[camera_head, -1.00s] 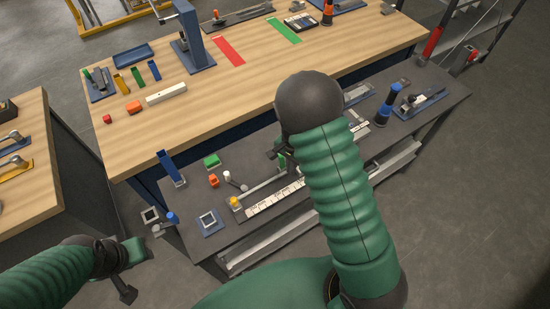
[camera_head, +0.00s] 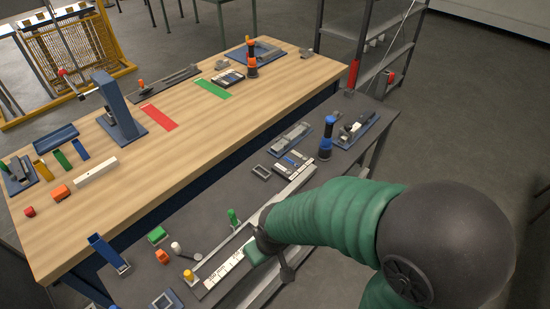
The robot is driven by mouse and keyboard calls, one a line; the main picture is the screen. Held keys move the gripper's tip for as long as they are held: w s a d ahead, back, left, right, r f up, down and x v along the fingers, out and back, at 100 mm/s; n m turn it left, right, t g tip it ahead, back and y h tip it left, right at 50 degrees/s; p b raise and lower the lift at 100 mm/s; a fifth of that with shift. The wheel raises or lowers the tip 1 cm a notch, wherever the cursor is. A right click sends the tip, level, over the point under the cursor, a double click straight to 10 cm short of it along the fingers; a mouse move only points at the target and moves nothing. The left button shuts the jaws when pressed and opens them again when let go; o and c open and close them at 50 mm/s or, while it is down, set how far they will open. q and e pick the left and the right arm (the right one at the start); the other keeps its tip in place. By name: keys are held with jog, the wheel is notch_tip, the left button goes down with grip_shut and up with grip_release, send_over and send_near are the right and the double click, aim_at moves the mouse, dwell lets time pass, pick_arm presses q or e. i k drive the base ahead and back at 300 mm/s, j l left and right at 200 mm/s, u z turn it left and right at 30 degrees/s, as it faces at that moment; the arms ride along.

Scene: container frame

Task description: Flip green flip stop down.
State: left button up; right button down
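The green flip stop (camera_head: 232,216) stands upright on the back side of the long metal rail with a white measuring scale (camera_head: 222,272), on the dark bench. My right arm comes in from the right, and my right gripper (camera_head: 268,254) is over the front side of the rail, to the right of and nearer than the flip stop. A visible gap separates them. The wrist hides part of the rail, and the angle does not show whether the fingers are apart. My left gripper is out of view.
A yellow knob (camera_head: 188,275), white-topped peg (camera_head: 176,248), orange block (camera_head: 162,256) and green block (camera_head: 157,235) are left of the flip stop. A blue-black upright handle (camera_head: 327,138) stands farther back. The wooden table (camera_head: 190,145) lies behind.

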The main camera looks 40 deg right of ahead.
aim_at(231, 213)
jog(key=z, duration=1.25)
jog(key=i+l, duration=0.4)
jog(key=i, duration=0.15)
